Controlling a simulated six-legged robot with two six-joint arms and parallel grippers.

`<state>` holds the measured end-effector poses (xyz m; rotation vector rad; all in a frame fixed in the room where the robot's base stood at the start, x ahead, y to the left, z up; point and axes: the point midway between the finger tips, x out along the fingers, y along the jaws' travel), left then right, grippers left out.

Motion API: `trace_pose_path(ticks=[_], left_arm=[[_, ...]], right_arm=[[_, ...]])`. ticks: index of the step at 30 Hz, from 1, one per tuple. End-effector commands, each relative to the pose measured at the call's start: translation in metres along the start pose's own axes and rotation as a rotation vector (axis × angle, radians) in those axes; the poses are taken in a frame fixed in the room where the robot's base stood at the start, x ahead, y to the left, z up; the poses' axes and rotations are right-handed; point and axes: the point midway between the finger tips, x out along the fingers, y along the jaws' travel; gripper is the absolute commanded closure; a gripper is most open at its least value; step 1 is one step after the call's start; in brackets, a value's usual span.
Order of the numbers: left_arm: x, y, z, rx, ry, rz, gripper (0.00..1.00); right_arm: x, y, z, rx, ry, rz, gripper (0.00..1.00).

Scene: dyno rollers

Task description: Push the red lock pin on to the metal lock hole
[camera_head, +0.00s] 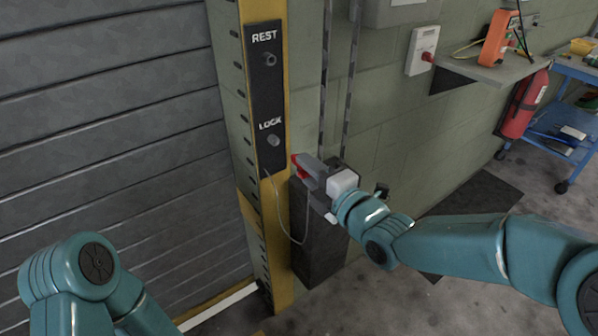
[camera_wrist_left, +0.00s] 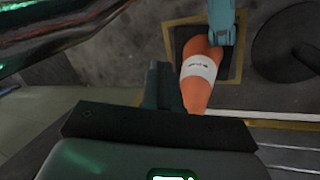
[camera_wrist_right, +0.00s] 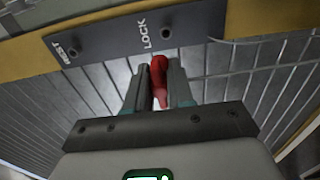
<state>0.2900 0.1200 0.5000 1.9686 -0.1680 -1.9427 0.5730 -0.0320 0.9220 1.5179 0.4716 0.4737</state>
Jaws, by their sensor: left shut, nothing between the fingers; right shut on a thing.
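The red lock pin (camera_head: 297,161) is held between the fingers of my right gripper (camera_head: 306,168), beside the yellow post. In the right wrist view the red pin (camera_wrist_right: 159,72) sits between the closed fingers (camera_wrist_right: 158,80), just short of the dark plate. The metal lock hole (camera_head: 273,141) is a round grey socket under the word LOCK; it also shows in the right wrist view (camera_wrist_right: 166,32). In the head view the pin is right of and slightly below the hole, apart from it. My left gripper (camera_wrist_left: 165,85) is shut and empty, seen only in its wrist view.
A second socket (camera_head: 269,59) sits under REST on the same plate. A thin cable (camera_head: 289,235) hangs by the post. A dark box (camera_head: 317,240) and chains are behind my right gripper.

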Motion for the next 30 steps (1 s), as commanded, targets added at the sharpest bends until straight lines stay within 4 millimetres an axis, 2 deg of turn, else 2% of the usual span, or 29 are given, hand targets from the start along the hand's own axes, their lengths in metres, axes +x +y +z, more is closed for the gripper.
trace_pose_path(ticks=[1,6,11,21,30], left_arm=[[0.007,-0.002,0.000,0.000,0.000,0.000,1.00],[0.009,-0.003,0.000,0.000,0.000,0.000,1.00],[-0.002,0.001,0.000,0.000,0.000,0.000,1.00],[-0.026,0.010,0.001,0.000,0.000,0.000,1.00],[-0.035,0.013,0.001,0.000,0.000,0.000,1.00]], right_arm=[[-0.001,-0.007,0.003,0.000,-0.005,0.000,1.00],[0.001,-0.011,0.006,0.000,-0.011,0.000,1.00],[0.011,-0.008,0.006,0.001,-0.012,0.000,1.00],[0.047,-0.007,0.005,0.001,-0.014,0.000,1.00],[0.063,-0.009,0.005,0.000,-0.015,0.002,1.00]])
